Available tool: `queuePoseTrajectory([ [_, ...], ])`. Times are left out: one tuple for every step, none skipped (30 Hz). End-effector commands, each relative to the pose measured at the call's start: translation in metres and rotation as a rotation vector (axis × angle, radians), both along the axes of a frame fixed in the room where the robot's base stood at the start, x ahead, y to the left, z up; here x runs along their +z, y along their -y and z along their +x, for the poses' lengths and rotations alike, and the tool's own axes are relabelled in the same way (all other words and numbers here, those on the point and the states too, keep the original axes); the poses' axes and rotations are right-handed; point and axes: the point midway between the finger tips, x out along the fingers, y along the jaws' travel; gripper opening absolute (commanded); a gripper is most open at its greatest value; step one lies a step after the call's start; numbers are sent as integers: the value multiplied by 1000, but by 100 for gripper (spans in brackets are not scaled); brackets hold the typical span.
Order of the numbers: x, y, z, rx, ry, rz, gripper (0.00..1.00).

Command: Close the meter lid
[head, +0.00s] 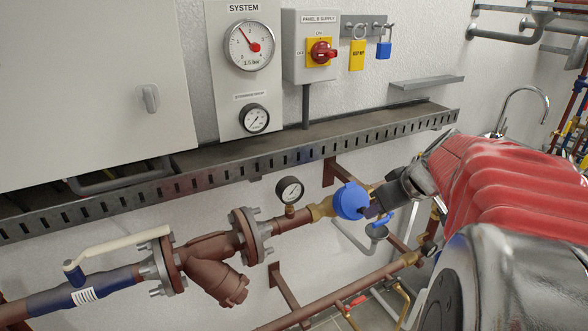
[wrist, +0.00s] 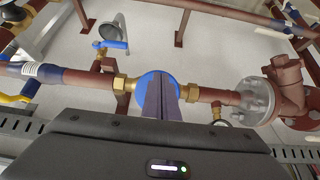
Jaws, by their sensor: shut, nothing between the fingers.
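The water meter (head: 349,201) is a round blue body on the brown pipe between brass fittings. In the wrist view the blue meter (wrist: 146,80) shows behind my fingers, which hide its middle and lower right. I cannot tell the lid apart from the blue body or see how far it is open. My gripper (head: 371,211) is shut and empty, with its fingertips at the right side of the meter in the head view. In the wrist view my gripper (wrist: 160,88) overlaps the meter; I cannot tell whether it touches.
A pressure gauge (head: 290,190) stands on the pipe left of the meter. A blue-handled valve (head: 382,221) and a drain funnel (head: 376,232) are close below right. A perforated cable tray (head: 240,151) runs above. A flanged strainer (head: 215,262) is at lower left.

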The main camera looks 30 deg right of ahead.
Motion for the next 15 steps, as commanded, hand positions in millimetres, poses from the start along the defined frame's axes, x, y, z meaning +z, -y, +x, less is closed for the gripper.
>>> queuePoseTrajectory([
  [-2,-1,0,1,-5,5,0],
  [-1,-1,0,2,-4,5,0],
  [1,-1,0,2,-4,5,0],
  [2,-1,0,2,-4,5,0],
  [3,-1,0,2,-4,3,0],
  [5,-1,0,2,-3,3,0],
  [6,-1,0,2,-3,2,0],
  [8,-1,0,2,-2,2,0],
  [9,-1,0,2,-2,2,0],
  [11,-1,0,2,-2,2,0],
  [12,-1,0,2,-2,2,0],
  [13,-1,0,2,-2,2,0],
  [13,-1,0,2,-2,2,0],
  [14,-1,0,2,-2,2,0],
  [14,-1,0,2,-2,2,0],
])
